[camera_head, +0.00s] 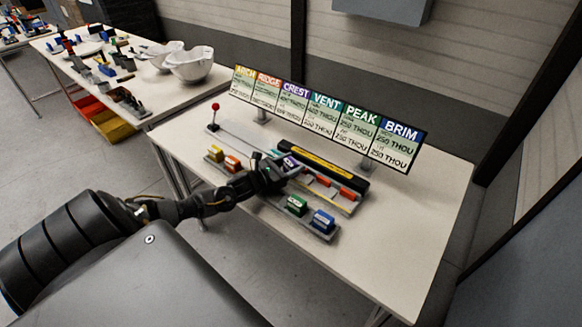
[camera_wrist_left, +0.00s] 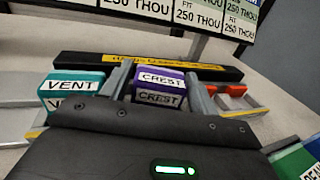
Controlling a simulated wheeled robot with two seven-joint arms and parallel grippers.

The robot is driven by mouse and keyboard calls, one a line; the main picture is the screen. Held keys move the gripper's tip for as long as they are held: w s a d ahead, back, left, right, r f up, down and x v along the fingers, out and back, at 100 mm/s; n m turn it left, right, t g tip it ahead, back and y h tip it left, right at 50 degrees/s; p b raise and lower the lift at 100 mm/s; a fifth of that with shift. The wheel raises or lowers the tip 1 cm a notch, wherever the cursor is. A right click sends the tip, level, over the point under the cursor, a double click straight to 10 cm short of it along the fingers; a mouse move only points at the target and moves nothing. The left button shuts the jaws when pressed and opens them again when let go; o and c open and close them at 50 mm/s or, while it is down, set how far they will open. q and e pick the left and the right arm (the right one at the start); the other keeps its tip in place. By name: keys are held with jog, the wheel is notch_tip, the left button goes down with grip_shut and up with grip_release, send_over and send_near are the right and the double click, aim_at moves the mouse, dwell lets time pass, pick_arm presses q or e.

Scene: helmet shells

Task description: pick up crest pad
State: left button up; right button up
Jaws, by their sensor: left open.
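The crest pad (camera_wrist_left: 158,88) is a purple block with a white CREST label. In the wrist view it stands between the two grey fingers of my left gripper (camera_wrist_left: 163,76), one on each side. The fingers are open; whether either touches the pad I cannot tell. In the head view my left gripper (camera_head: 284,168) is over the middle of the rack, with a bit of the purple crest pad (camera_head: 291,161) showing beyond it. The lower part of the pad is hidden by the gripper body. My right gripper is not in view.
A teal VENT pad (camera_wrist_left: 72,88) is close left of the fingers. Orange pieces (camera_wrist_left: 232,90) lie to the right. Yellow (camera_head: 216,153), orange (camera_head: 232,163), green (camera_head: 296,205) and blue (camera_head: 322,220) pads stand in the front rack. A sign board (camera_head: 325,118) stands behind.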

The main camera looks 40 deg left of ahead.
pick_arm(q)
jog(key=c, duration=0.8)
jog(key=shift+r, duration=0.1)
jog(key=shift+r, duration=0.2)
notch_tip(320, 180, up, 2)
jog(key=shift+r, duration=0.1)
jog(key=s+d+r, duration=0.2)
jog(key=s+r, duration=0.1)
jog(key=s, duration=0.1)
jog(key=s+d+r+b, duration=0.1)
jog(key=s+d+r, duration=0.2)
jog(key=s, duration=0.1)
jog(key=s+d+r+b, duration=0.1)
jog(key=s+d+r, duration=0.1)
jog(key=s+r, duration=0.2)
jog(key=shift+d+r, duration=0.1)
jog(key=shift+d, duration=0.1)
